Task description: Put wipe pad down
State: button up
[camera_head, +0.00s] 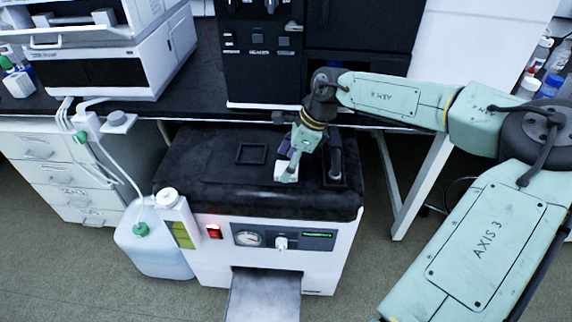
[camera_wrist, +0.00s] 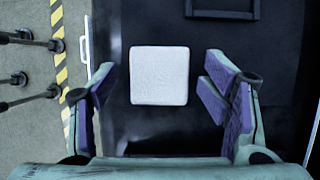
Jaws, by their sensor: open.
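The wipe pad is a white square (camera_wrist: 159,76). In the wrist view it lies flat on the black top (camera_wrist: 135,30) of a floor-standing unit, between my fingers, with a gap on both sides. In the head view the pad (camera_head: 284,171) shows as a small white patch by my fingertips, partly hidden by them. My gripper (camera_wrist: 160,85) is open, with its purple-lined fingers left and right of the pad. In the head view my gripper (camera_head: 291,165) points down at the black top (camera_head: 215,185).
A raised square black frame (camera_head: 251,153) sits left of the pad on the top. A dark handle-like part (camera_head: 335,163) stands to its right. The bench edge and a black instrument (camera_head: 262,55) are behind. A white jug (camera_head: 150,245) with tubing stands left.

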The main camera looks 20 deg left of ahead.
jog(key=b+v, duration=0.1)
jog(key=v, duration=0.8)
jog(key=shift+d+r, duration=0.2)
jog(key=shift+d, duration=0.05)
